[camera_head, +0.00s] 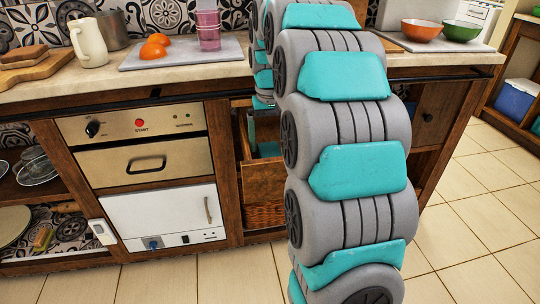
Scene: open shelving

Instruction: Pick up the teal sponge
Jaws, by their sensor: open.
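My arm rises in the foreground and bends down at the far side, so my gripper (262,128) hangs at the mouth of an open wooden drawer (264,182) below the counter. The gripper is open, small and partly covered by my own arm. A small teal patch shows low inside the drawer, just under the gripper. I cannot tell whether it is the teal sponge or a part of my gripper. No sponge can be made out for certain. Much of the drawer's inside is hidden by its front and my arm.
The counter (120,82) holds a white pitcher (89,43), a cutting board (190,54) with orange halves and a pink cup (208,30). Orange (421,31) and green (461,31) bowls stand at right. An oven (146,163) is left of the drawer. The tiled floor is clear at right.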

